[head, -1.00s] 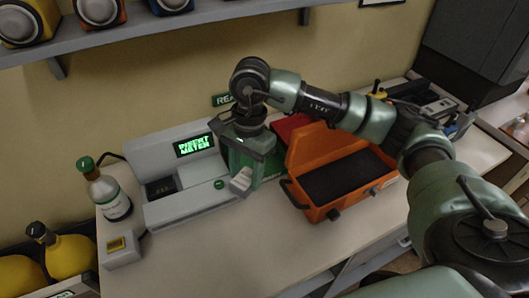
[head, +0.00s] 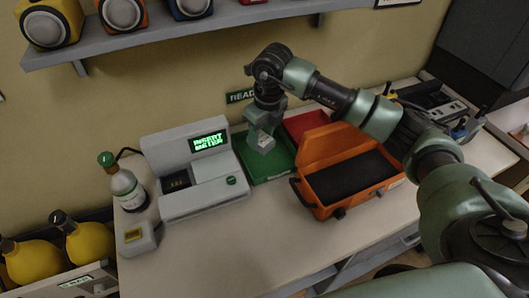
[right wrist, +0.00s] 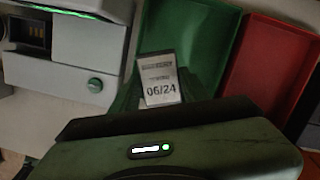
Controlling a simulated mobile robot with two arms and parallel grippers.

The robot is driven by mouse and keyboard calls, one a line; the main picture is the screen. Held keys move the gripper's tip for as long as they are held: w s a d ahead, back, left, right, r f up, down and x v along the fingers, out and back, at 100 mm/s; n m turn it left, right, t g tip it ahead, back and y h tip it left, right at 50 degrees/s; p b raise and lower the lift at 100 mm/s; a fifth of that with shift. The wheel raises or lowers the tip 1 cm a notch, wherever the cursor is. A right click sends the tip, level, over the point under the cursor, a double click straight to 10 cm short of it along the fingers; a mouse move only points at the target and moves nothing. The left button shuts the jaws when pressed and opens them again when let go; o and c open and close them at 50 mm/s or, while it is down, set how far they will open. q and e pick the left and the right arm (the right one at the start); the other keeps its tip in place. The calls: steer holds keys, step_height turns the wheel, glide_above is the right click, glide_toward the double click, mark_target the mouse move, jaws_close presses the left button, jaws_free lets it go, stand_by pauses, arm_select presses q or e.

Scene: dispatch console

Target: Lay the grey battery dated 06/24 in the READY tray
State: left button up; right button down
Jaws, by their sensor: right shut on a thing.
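The grey battery (head: 265,143), its label reading 06/24 in the right wrist view (right wrist: 160,82), is held between the jaws of my right gripper (head: 263,127). The gripper points down with the battery over the green tray (head: 277,166), which stands under a partly hidden sign starting "REA". The tray also shows behind the battery in the right wrist view (right wrist: 190,35). I cannot tell whether the battery touches the tray floor. The gripper and battery hide part of the tray. My left gripper is not in view.
A grey meter unit (head: 165,150) with a lit green display stands left of the green tray. A red tray (head: 308,123) adjoins it on the right. An open orange case (head: 330,205) stands in front. A green-capped bottle (head: 124,187) is at the left. The front counter is clear.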

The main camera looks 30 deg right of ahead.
mark_target(261, 164)
step_height(261, 164, down, 8)
steer(key=shift+f+p, duration=0.25)
steer(key=shift+p, duration=1)
steer(key=shift+f, duration=0.1)
steer(key=c, duration=1.1)
jaws_free()
steer(key=shift+f, duration=0.1)
steer(key=shift+c, duration=0.2)
steer(key=shift+o, duration=0.6)
